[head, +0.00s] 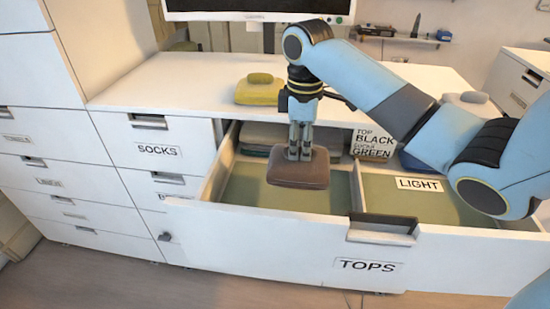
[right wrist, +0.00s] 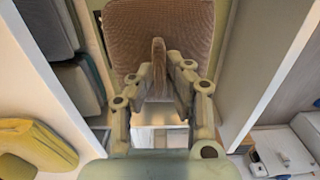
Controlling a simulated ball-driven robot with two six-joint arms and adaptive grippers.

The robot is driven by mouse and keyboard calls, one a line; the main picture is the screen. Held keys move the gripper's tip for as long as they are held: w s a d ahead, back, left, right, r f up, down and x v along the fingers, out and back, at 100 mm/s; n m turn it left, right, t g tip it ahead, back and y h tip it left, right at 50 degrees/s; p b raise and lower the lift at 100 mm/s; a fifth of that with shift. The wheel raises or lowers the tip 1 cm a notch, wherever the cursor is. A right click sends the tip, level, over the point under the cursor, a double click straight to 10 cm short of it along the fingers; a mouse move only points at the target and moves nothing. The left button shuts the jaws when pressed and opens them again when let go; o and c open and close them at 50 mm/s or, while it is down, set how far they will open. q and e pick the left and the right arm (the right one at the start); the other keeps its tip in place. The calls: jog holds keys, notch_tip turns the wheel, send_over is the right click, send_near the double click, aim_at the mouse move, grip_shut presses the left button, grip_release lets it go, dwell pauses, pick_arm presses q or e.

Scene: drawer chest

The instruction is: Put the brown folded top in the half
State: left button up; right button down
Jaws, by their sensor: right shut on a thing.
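The brown folded top (head: 299,168) hangs from my right gripper (head: 300,154) over the left half of the open drawer marked TOPS (head: 285,251). In the right wrist view, my right gripper (right wrist: 160,75) is shut on a raised part of the brown top (right wrist: 185,35). The drawer's left half (head: 258,188) has a green floor, and the right half (head: 415,200) carries a LIGHT label (head: 419,184) on the divider side. I cannot tell how far the top is above the floor. My left gripper is not in view.
A yellow folded item (head: 258,92) lies on the white chest top (head: 165,85). Dark and grey folded items (head: 262,136) lie at the drawer's back left. A closed SOCKS drawer (head: 158,150) is at left.

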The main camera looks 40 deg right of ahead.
jog(key=shift+w+a+f, duration=1.2)
jog(key=shift+a+f, duration=0.15)
jog(key=shift+f, duration=0.4)
jog(key=shift+w+a+f, duration=1.25)
jog(key=shift+a+f, duration=0.1)
jog(key=shift+f, duration=0.35)
jog(key=shift+w+a+f, duration=1.2)
jog(key=shift+a+f, duration=0.15)
jog(key=shift+f, duration=0.4)
jog(key=shift+f, duration=0.15)
jog(key=c, duration=1.3)
grip_release()
